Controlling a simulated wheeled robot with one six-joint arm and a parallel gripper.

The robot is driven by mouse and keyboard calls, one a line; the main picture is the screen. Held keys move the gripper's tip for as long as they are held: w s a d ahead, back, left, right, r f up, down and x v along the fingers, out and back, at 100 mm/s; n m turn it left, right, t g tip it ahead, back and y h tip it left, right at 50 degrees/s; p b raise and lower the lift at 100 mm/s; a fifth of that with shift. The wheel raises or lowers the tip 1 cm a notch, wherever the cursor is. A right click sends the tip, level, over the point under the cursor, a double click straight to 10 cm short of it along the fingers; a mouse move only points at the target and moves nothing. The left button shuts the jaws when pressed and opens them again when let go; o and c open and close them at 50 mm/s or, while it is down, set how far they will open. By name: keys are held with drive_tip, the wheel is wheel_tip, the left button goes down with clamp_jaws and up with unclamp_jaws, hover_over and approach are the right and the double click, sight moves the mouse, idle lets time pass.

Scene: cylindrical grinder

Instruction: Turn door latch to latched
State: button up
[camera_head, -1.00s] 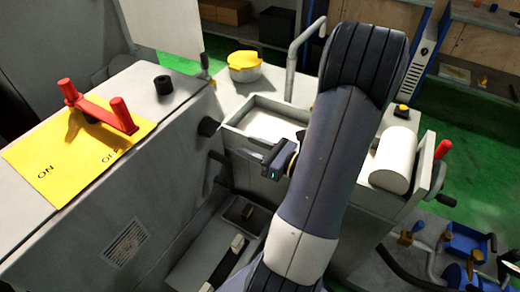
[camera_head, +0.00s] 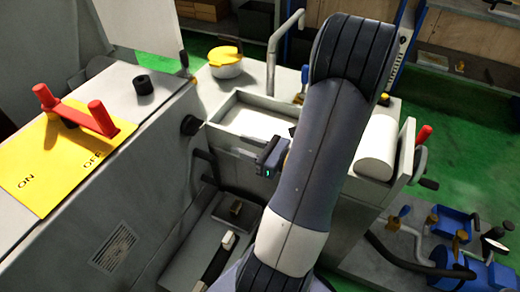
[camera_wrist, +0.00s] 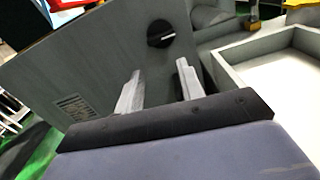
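A black round knob (camera_wrist: 160,33) with a pale line across its face sits on the grey side panel in the wrist view. It looks like the door latch, but no label confirms this. A matching dark knob (camera_head: 190,125) shows on the cabinet's side in the head view. My gripper (camera_wrist: 159,70) has its two pale fingers apart with nothing between them. The fingers point toward the panel, and the knob appears just beyond the gap between their tips, apart from them.
A red two-post handle (camera_head: 75,110) stands on a yellow ON/OFF plate (camera_head: 60,160) on the cabinet top. A grey tray (camera_head: 222,135) lies right of the knob. A yellow-lidded pot (camera_head: 225,62) and bent pipe (camera_head: 284,50) stand behind it. Green floor shows at right.

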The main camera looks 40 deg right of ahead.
drive_tip(key=v, duration=1)
drive_tip(key=shift+s, duration=0.2)
